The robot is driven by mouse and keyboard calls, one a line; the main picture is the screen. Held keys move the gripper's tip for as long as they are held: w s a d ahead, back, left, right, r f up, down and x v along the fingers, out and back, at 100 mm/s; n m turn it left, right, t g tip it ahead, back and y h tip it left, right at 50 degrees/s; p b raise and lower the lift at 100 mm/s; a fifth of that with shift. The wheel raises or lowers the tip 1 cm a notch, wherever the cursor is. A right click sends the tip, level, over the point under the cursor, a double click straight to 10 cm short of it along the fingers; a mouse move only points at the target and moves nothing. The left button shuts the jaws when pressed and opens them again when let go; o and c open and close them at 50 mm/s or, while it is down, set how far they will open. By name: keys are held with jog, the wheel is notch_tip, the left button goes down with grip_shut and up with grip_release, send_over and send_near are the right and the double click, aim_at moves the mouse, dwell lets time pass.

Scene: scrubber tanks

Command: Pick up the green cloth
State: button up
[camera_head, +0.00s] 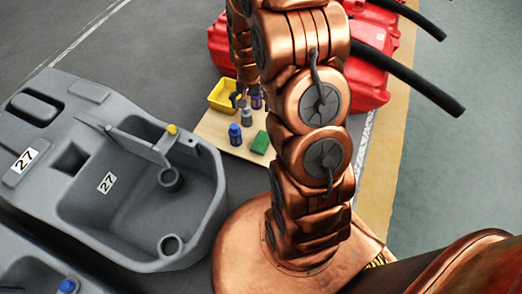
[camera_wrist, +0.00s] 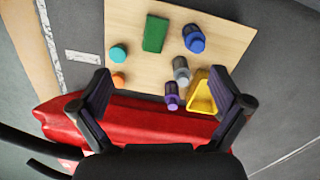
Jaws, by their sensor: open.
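The green cloth (camera_head: 260,143) lies flat on a light wooden board (camera_head: 213,128), near its edge in the head view. It looks like a small green rectangle. It also shows in the wrist view (camera_wrist: 155,33), at the upper middle, uncovered. My gripper (camera_wrist: 158,75) is open, with nothing between its fingers. In the wrist view the cloth is beyond the fingertips, apart from them. In the head view my gripper hangs over the far part of the board, partly behind my arm.
On the board are a blue bottle (camera_wrist: 194,38), a grey bottle (camera_wrist: 181,69), a purple bottle (camera_wrist: 172,96), a yellow bin (camera_wrist: 203,98), a teal item (camera_wrist: 118,53) and an orange item (camera_wrist: 119,80). A red machine (camera_wrist: 130,122) borders the board. A grey tank (camera_head: 130,205) stands left.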

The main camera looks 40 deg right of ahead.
aim_at(261, 141)
jog(key=d+f+m+b, duration=0.1)
jog(key=d+f+b, duration=0.1)
jog(key=f, duration=0.6)
jog(key=w+d+f+m+b, duration=0.1)
jog(key=f+b, duration=0.3)
jog(key=f, duration=0.4)
jog(key=w+d+f+m+b, duration=0.1)
jog(key=d+f+b, duration=0.2)
jog(key=f, duration=0.5)
jog(key=shift+d+f, duration=0.1)
jog(key=shift+d, duration=0.25)
jog(key=shift+w+a+f+b, duration=0.15)
jog(key=shift+f+b, duration=0.75)
jog(key=shift+f, duration=0.95)
jog(key=shift+w+d+f+b, duration=0.1)
jog(key=shift+w+f+b, duration=0.15)
jog(key=shift+f+b, duration=1.15)
jog(key=shift+f+p, duration=0.45)
jog(key=shift+p, duration=0.1)
jog(key=c, duration=1.1)
jog(key=shift+r, duration=0.1)
